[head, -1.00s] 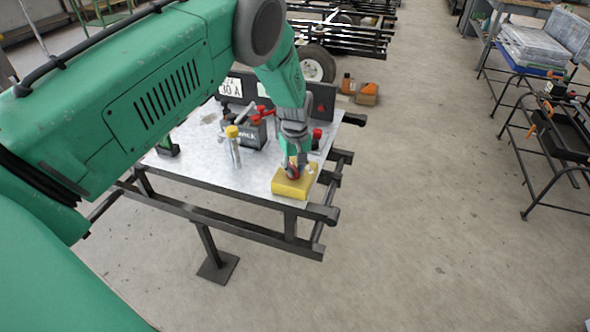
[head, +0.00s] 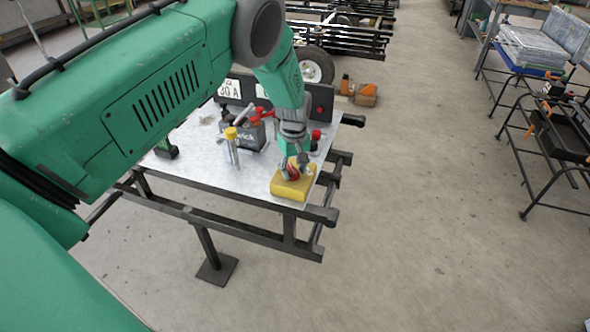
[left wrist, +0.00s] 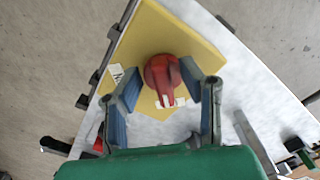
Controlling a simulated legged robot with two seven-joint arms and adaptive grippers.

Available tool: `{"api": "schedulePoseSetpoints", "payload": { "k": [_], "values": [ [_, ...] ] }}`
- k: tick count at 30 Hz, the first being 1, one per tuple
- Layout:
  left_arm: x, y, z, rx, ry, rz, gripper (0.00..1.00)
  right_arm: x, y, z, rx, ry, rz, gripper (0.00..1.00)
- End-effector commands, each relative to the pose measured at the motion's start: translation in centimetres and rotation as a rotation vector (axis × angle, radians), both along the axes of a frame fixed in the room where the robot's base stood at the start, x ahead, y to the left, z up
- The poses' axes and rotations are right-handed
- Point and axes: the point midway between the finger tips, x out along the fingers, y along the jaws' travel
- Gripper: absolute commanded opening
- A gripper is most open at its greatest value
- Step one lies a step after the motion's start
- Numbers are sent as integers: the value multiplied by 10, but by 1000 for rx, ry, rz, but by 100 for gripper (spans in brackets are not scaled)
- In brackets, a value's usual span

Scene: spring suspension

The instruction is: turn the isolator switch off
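The isolator switch is a yellow box (head: 290,187) with a red rotary knob on top, at the front right corner of the metal table. In the left wrist view the red knob (left wrist: 163,75) sits on the yellow box (left wrist: 150,35), with small white labels beside it. My left gripper (head: 297,168) is directly over the box and hides part of the knob in the head view. In the left wrist view its two blue-padded fingers (left wrist: 156,90) are apart, one on each side of the knob, with visible gaps. My right gripper is not in view.
On the metal table (head: 205,165) stand a dark battery-like box (head: 250,135), a yellow-topped tool (head: 232,140) and a small red object (head: 316,135). A dark panel (head: 322,102) rises at the back. Open floor lies to the right.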

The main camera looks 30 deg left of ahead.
Motion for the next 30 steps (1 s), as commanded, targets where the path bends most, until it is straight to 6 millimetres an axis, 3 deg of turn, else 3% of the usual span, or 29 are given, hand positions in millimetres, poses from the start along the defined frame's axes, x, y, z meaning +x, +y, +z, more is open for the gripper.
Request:
{"api": "schedulePoseSetpoints", "payload": {
  "k": [5,18,24,30],
  "values": [
    [1,0,17,0,-1,-1,34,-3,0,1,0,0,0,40],
    [2,0,102,0,-2,0,34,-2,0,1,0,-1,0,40],
    [2,1,117,0,0,0,34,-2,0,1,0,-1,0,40],
    [2,1,118,0,0,0,34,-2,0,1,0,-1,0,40]
  ]
}}
